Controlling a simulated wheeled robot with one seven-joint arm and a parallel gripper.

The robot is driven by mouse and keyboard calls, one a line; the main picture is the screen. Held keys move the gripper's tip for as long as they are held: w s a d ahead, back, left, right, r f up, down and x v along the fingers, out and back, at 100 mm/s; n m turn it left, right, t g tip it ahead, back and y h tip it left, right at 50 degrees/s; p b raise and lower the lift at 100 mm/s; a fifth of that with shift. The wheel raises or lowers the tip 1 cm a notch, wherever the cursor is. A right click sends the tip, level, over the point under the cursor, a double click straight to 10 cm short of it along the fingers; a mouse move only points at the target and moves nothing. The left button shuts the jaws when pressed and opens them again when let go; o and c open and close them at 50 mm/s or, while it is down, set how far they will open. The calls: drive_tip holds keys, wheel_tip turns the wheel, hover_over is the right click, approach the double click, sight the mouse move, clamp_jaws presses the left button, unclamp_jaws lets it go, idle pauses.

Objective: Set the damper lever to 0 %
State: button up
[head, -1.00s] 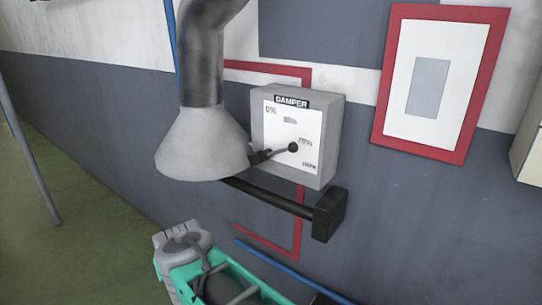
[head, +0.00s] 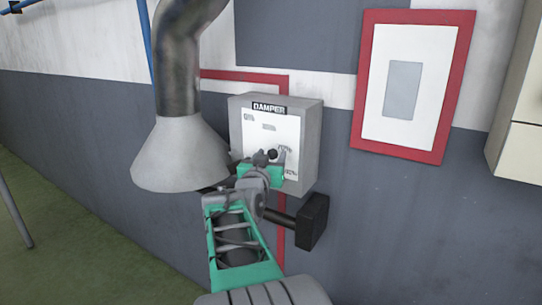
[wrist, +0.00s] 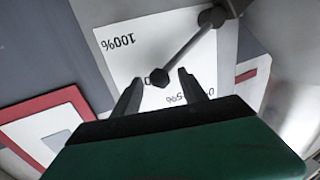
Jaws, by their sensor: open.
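In the head view my gripper (head: 268,163) covers the lower dial.
A grey funnel hood on a pipe (head: 180,150) hangs close to the left of the box. A black block on a bar (head: 312,222) sticks out below it. A red-framed panel (head: 441,95) is on the wall to the right, with a pale cabinet (head: 515,150) beyond.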

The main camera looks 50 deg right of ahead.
clamp_jaws()
idle(0.5)
idle(0.9)
